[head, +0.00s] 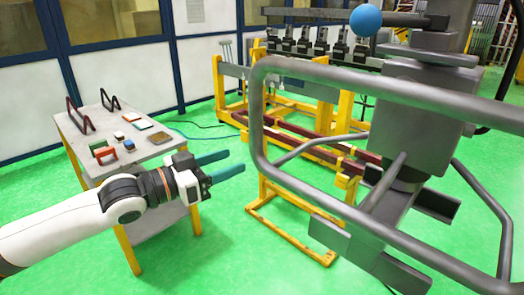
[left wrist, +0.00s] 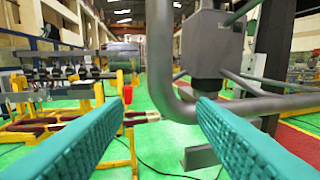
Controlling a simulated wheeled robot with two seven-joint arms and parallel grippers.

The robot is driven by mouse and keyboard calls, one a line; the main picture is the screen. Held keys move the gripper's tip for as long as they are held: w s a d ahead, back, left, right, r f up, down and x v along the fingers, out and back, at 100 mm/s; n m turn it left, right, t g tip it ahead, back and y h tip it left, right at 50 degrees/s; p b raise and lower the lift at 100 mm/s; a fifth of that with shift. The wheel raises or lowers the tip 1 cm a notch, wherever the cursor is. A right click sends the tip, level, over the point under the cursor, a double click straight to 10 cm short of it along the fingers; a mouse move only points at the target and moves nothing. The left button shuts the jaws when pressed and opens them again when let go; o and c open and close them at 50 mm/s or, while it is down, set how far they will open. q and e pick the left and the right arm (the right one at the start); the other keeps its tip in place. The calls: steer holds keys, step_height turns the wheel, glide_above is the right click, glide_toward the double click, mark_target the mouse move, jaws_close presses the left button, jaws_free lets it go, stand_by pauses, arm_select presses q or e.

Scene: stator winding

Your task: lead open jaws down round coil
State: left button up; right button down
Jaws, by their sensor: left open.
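My left gripper (head: 235,164) has two long teal fingers that stand apart with nothing between them. It reaches past the right edge of the small table, level, pointing right toward a grey tube frame (head: 258,120). In the left wrist view the open fingers (left wrist: 158,104) point at that frame and the floor, and no coil lies between them. I cannot pick out a coil for certain. A small orange-red arch-shaped piece (head: 105,154) stands on the small table (head: 85,143), left of the gripper and apart from it. My right gripper is not in view.
A grey machine (head: 420,105) with a blue ball (head: 365,20) fills the right. Yellow stands (head: 222,88) are behind. Green floor is clear below the gripper.

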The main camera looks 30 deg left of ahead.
mark_target(262, 149)
arm_select(q)
steer(key=p+x, duration=0.3)
steer(key=x, duration=0.6)
steer(key=shift+w+r, duration=0.1)
steer(key=shift+w+d+p, duration=0.2)
steer(key=shift+w+p, duration=0.05)
steer(key=shift+p, duration=0.05)
steer(key=shift+c, duration=0.2)
jaws_close()
stand_by(1.1)
steer(key=c, duration=0.8)
jaws_free()
jaws_close()
